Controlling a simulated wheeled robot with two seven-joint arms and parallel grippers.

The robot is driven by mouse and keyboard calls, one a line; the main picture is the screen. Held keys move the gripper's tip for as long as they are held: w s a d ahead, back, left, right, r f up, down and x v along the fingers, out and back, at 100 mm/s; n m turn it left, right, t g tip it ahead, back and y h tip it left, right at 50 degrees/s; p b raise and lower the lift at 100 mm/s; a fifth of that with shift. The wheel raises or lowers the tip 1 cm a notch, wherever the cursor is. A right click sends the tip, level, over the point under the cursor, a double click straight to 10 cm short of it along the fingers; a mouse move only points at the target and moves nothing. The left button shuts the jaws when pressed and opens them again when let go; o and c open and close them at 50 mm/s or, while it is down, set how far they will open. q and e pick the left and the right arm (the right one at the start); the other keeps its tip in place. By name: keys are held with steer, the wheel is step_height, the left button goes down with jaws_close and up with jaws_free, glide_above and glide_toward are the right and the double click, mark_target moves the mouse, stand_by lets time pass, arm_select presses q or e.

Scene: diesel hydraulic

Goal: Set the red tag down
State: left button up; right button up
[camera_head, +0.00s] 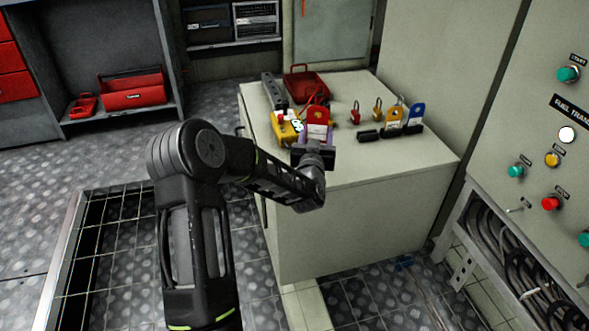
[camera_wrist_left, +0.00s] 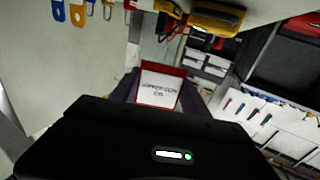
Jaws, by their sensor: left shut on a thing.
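The red tag (camera_head: 318,114) has a white label with dark print and is at the near side of the cabinet top in the head view. My left gripper (camera_head: 317,136) is shut on it, with a finger on either side. In the left wrist view the red tag (camera_wrist_left: 158,88) sits between the dark fingers, its label facing the camera. The cabinet top (camera_head: 350,160) lies below it; whether the tag touches it I cannot tell. My right gripper is not in view.
A yellow meter (camera_head: 284,130) is close left of the tag. A red tray (camera_head: 307,83) and grey strip (camera_head: 273,92) stand behind. A red padlock (camera_head: 355,114), yellow padlock (camera_head: 377,110), yellow tag (camera_head: 393,116) and blue tag (camera_head: 416,114) are to the right. The near right top is bare.

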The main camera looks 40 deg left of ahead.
arm_select(q)
steer(key=shift+s+a+f, duration=0.15)
steer(key=shift+a+f, duration=0.05)
steer(key=shift+a, duration=0.05)
steer(key=shift+d, duration=0.1)
step_height(320, 180, down, 6)
steer(key=shift+f+b, duration=0.1)
steer(key=shift+b, duration=1)
step_height(320, 180, down, 4)
steer(key=shift+r+b, duration=0.1)
steer(key=shift+b, duration=0.7)
